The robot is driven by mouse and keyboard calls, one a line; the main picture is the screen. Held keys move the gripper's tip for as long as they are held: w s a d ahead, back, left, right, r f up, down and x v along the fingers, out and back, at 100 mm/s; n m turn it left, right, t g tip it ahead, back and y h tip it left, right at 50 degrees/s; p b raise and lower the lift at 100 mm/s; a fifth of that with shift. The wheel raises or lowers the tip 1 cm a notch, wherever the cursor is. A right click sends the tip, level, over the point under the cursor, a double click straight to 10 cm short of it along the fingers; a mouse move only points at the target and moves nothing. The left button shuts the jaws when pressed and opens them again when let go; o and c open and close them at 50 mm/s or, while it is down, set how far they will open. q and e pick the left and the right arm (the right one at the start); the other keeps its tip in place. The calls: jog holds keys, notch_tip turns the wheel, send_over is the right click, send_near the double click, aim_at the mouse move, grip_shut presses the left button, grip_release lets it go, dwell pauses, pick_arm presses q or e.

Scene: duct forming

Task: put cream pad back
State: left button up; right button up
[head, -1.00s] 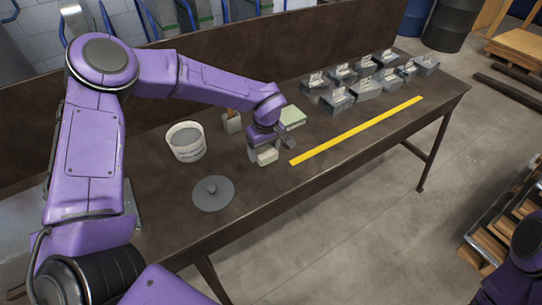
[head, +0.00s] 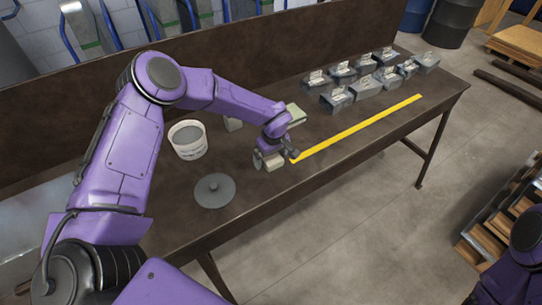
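The cream pad (head: 272,162) is a small pale block at the front middle of the dark table, near the left end of the yellow strip. My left gripper (head: 275,158) points down over it, with a finger on each side, and appears shut on it. I cannot tell whether the pad touches the table or hangs just above it. The fingers partly hide the pad. My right gripper is not in view; only a purple part of my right arm shows at the lower right.
A white bucket (head: 188,149) and a grey disc with a knob (head: 214,191) stand to the left. A yellow strip (head: 360,127) and several grey metal pieces (head: 367,88) are at the right.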

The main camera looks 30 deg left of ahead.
aim_at(273, 159)
pick_arm(q)
jog(key=shift+r, duration=0.5)
notch_tip(273, 159, up, 11)
jog(key=d+b, duration=0.1)
jog(key=b, duration=0.1)
jog(key=shift+s, duration=0.4)
